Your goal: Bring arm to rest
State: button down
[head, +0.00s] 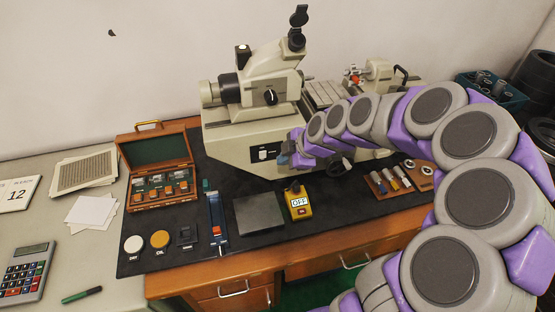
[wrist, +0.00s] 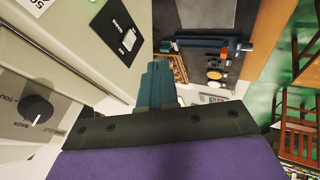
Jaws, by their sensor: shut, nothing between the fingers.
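My arm reaches in from the right of the head view in a high arc of grey and purple links. My gripper (head: 284,160) is at its far end, low in front of the grey machine (head: 240,135) and just right of its black switch panel. In the wrist view, my gripper's teal fingers (wrist: 155,72) are together with nothing held. The machine's pale body and a black knob (wrist: 38,110) show close on the left there.
Below the gripper, the black mat (head: 265,187) holds a grey plate (head: 260,213), a yellow OFF box (head: 298,203) and a blue clamp-like tool (head: 215,222). An open wooden case (head: 155,165) stands left. A tray of small parts (head: 390,181) lies near my arm.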

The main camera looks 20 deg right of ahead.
jog(key=s+a+r+m+g, duration=0.1)
jog(key=s+a+m, duration=0.1)
jog(key=s, duration=0.4)
jog(key=s+a+r+m+g, duration=0.2)
jog(key=s+a, duration=0.1)
jog(key=s, duration=0.2)
jog(key=s+d+m+g+h, duration=0.2)
jog(key=s+m, duration=0.4)
jog(key=s, duration=0.6)
jog(key=s+d+r+m+g+h, duration=0.1)
jog(key=s+m+g+h, duration=0.1)
jog(key=s+m, duration=0.5)
jog(key=shift+s+d+g, duration=0.3)
jog(key=shift+s+d, duration=0.1)
jog(key=shift+s, duration=2.25)
jog(key=shift+a, duration=0.4)
